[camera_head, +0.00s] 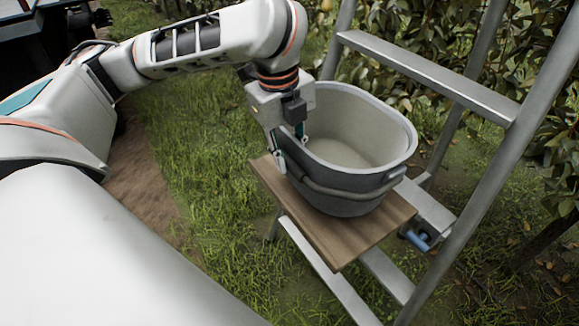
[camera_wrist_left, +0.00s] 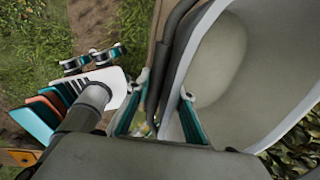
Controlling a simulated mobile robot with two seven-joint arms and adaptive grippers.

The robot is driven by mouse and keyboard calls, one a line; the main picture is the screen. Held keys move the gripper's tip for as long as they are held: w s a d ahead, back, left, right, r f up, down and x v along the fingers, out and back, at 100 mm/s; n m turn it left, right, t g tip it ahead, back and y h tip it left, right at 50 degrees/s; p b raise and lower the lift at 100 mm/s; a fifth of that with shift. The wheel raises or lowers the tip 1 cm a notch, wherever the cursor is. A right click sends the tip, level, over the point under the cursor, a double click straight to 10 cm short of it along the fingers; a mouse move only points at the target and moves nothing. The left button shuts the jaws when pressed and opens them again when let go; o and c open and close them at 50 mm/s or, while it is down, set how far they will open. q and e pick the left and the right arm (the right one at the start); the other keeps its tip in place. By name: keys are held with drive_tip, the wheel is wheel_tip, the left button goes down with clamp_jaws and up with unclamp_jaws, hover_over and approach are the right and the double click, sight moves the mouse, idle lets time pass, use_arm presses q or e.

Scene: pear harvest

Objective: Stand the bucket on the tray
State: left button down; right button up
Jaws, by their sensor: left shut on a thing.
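A grey, empty-looking bucket (camera_head: 350,196) stands upright on or just above a wooden tray (camera_head: 345,250) fixed to a metal ladder; I cannot tell whether its base fully rests there. Its handle hangs down across its front. My left gripper (camera_head: 291,150) is shut on the bucket's left wall, with one finger outside and one inside. In the left wrist view the bucket's pale inside (camera_wrist_left: 235,75) fills the right, and the left gripper's fingers (camera_wrist_left: 160,115) straddle the rim. The tray's far part is hidden behind the bucket. My right gripper is not in view.
The ladder's rails and rungs (camera_head: 430,75) rise behind and right of the tray. A blue-handled tool (camera_head: 417,240) shows beside the tray's right edge. Leafy branches (camera_head: 420,25) stand behind the ladder. Grass (camera_head: 200,150) lies open to the left and below.

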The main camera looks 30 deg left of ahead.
sight(284, 131)
use_arm(q)
drive_tip(key=shift+f, duration=1.95)
drive_tip(key=c, duration=1.8)
unclamp_jaws()
drive_tip(key=shift+o, duration=0.2)
drive_tip(key=r, duration=0.7)
drive_tip(key=s+r, duration=0.1)
drive_tip(key=r, duration=0.2)
drive_tip(key=shift+a+r, duration=0.15)
drive_tip(key=shift+a, duration=0.1)
drive_tip(key=shift+s+r, duration=0.2)
drive_tip(key=shift+r, duration=0.7)
